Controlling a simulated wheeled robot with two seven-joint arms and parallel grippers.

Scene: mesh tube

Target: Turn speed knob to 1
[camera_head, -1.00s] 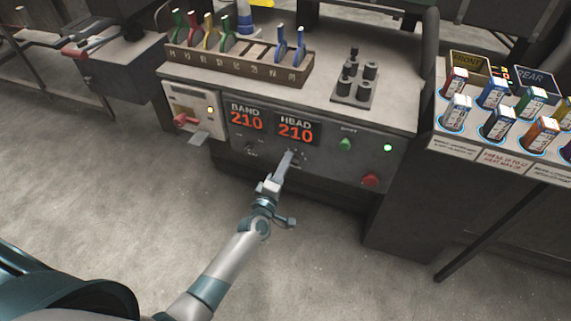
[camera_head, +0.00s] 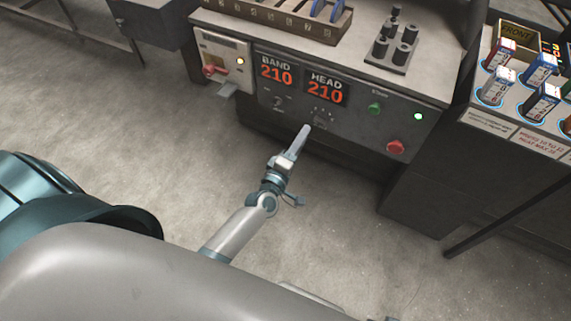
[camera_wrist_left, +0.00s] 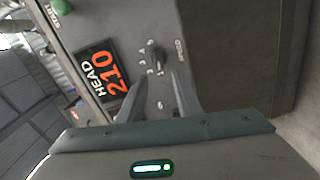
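The speed knob (camera_wrist_left: 155,57) is a small dark knob on the grey control panel (camera_head: 352,118), with numbers around it and the label SPEED beside it in the left wrist view. Its pointer setting is too small to read surely. My left gripper (camera_head: 306,128) points at the lower panel, close to the knob area, in the head view. In the left wrist view the two fingers of this left gripper (camera_wrist_left: 158,78) stand apart with a gap between them. The knob shows beyond the fingertips, roughly in line with the gap, not gripped. My right gripper is not in view.
The BAND display (camera_head: 276,72) and HEAD display (camera_head: 325,89) both read 210. A green button (camera_head: 375,109) and red button (camera_head: 395,147) are right of the knob. A lever unit (camera_head: 215,72) is left. Open floor lies before the panel.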

